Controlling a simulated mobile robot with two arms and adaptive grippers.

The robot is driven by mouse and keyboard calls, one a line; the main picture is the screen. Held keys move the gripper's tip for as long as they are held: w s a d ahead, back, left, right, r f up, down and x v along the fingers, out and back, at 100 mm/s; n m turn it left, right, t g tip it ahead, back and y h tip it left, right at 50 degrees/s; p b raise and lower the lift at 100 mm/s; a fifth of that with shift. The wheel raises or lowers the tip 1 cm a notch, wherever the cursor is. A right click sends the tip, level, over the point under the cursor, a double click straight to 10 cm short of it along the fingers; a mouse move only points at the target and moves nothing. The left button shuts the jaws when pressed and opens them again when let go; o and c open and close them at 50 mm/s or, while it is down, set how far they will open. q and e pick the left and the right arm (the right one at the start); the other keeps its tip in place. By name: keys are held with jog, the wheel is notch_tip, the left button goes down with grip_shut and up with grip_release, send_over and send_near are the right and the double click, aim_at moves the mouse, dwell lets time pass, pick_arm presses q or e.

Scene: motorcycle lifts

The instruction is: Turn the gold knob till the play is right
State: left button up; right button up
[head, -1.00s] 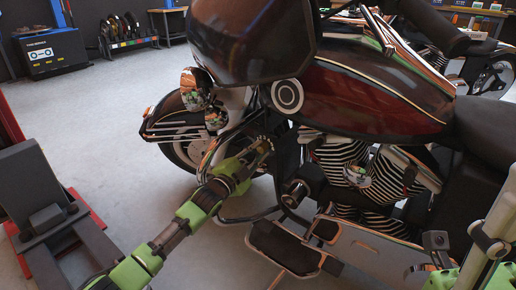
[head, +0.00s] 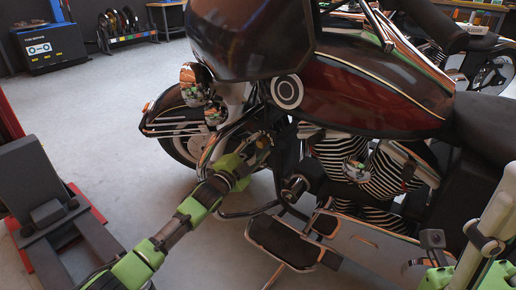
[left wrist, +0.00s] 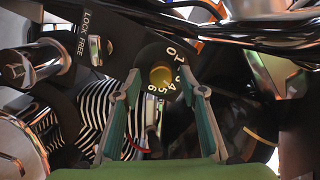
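The gold knob (left wrist: 161,76) is in the middle of the left wrist view, on a dark dial plate with white numbers (left wrist: 178,84) around its right side. My left gripper (left wrist: 158,76) is open. One fingertip stands on each side of the knob, with a visible gap on both sides. I cannot tell how near the tips are in depth. In the head view my left gripper (head: 262,148) reaches in at the motorcycle's front side, and the knob is too small to make out. My right arm (head: 485,245) shows at the lower right; its fingers cannot be made out.
The dark red motorcycle (head: 370,90) fills the middle. A "LOCK FREE" plate (left wrist: 90,35) and a chrome cylinder (left wrist: 30,65) lie left of the knob. Dark tubes (left wrist: 250,32) cross above right. A red and grey lift (head: 45,200) stands at left, with bare floor between.

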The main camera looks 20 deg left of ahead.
pick_arm(q)
jog(key=v, duration=1.2)
